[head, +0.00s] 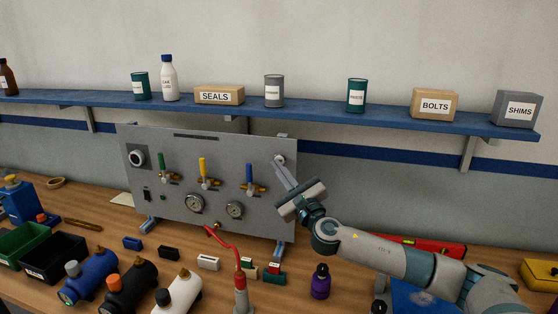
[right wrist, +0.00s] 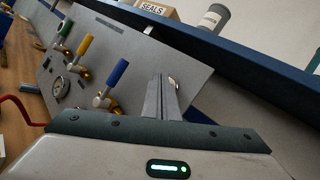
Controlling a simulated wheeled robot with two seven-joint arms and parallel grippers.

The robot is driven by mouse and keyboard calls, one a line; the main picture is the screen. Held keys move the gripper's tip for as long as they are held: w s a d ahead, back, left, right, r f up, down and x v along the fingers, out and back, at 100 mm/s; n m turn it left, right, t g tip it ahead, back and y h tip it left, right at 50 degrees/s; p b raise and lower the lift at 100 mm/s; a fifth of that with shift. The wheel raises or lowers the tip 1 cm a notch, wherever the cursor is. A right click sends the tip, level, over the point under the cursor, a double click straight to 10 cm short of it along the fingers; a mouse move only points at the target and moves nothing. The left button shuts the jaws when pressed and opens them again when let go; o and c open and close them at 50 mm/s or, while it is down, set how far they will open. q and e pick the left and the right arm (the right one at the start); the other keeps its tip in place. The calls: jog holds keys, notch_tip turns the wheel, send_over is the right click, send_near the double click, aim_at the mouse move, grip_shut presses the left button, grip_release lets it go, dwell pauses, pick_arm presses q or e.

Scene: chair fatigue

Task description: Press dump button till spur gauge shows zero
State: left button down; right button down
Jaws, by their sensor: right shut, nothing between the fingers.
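The grey upright panel (head: 225,160) stands at the back of the bench. It carries two round gauges, the left one (head: 194,203) and the right one (head: 235,210); their labels and needle readings are too small to read. A small round pale button (head: 281,159) is at the panel's upper right corner. My right gripper (head: 279,166) is shut and empty, its fingertips at or very near this button; I cannot tell whether they touch. In the right wrist view the fingers (right wrist: 161,90) point at the panel, partly hiding the button. My left gripper is not in view.
Green, yellow and blue (head: 249,173) lever valves sit on the panel, left of my right gripper. A black knob (head: 136,157) is at its upper left. A blue shelf (head: 300,116) runs above. A purple bottle (head: 320,283) and a red hose (head: 225,240) are below.

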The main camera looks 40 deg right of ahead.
jog(key=shift+s+a, duration=0.2)
jog(key=shift+a, duration=0.05)
dwell(0.3)
jog(key=s+a+p, duration=0.2)
jog(key=s+a, duration=0.1)
jog(key=shift+s+a, duration=0.15)
jog(key=shift+a, duration=0.25)
dwell(1.1)
